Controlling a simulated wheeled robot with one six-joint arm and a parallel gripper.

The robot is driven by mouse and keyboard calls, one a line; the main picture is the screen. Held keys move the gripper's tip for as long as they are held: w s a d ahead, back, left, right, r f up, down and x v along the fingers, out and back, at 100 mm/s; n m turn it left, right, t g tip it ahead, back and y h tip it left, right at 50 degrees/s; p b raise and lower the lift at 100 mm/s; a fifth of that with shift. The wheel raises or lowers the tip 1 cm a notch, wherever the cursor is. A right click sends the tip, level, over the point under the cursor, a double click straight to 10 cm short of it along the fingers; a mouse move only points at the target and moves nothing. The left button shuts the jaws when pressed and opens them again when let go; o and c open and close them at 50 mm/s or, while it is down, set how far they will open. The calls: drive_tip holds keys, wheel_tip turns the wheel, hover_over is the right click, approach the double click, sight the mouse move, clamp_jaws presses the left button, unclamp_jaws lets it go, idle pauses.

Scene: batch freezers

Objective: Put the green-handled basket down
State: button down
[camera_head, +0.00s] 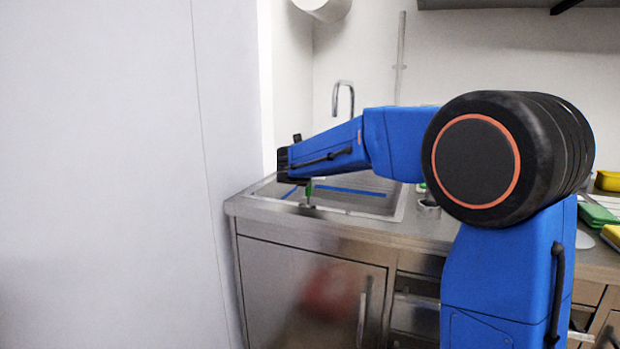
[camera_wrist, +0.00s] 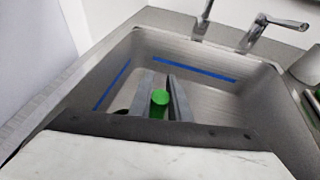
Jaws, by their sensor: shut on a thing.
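The green handle of the basket (camera_wrist: 160,100) shows between the two grey fingers of my gripper (camera_wrist: 159,90) in the wrist view. My gripper is shut on this handle. In the head view the green handle (camera_head: 309,189) is a small upright piece below the end of my blue arm, at the near side of the sink. The basket's body is mostly hidden, and I cannot tell whether it touches anything beneath. The steel sink basin (camera_wrist: 205,100) lies below and around my gripper, with blue strips along its far and left sides.
A tap (camera_head: 343,97) stands behind the sink. A pale wall panel (camera_head: 120,180) rises close at the left. A small metal cup (camera_head: 428,210) stands on the counter right of the sink. Green and yellow items (camera_head: 597,214) lie at the far right.

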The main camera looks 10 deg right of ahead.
drive_tip(key=shift+f, duration=0.35)
drive_tip(key=c, duration=1.7)
unclamp_jaws()
drive_tip(key=shift+o, duration=0.2)
drive_tip(key=v, duration=1.2)
